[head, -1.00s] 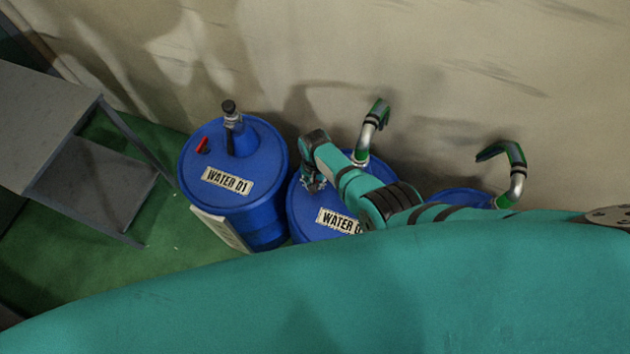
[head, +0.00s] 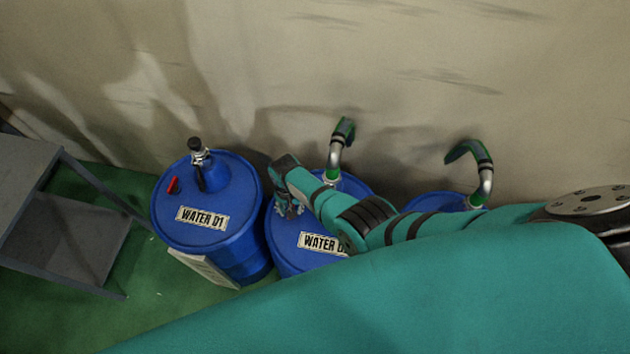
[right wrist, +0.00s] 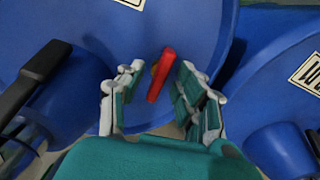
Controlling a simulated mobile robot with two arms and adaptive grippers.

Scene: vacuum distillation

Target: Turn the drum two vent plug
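Drum two (head: 285,255) is a blue drum with a partly covered WATER label, right of drum one (head: 215,240). My right gripper (head: 288,207) is over its top and hides the vent plug in the head view. In the right wrist view, my right gripper (right wrist: 158,85) is open, pointing at a blue drum top. A red plug (right wrist: 160,75) stands between its two fingers, closer to the right finger. Whether a finger touches it I cannot tell. My left gripper is not in view.
Drum one carries a red plug (head: 173,185) and a black-topped fitting (head: 198,160). Curved metal pipes (head: 335,155) rise from the drums near the wall. A third blue drum (head: 435,203) is at right. A grey table (head: 25,165) stands at left; green floor lies between.

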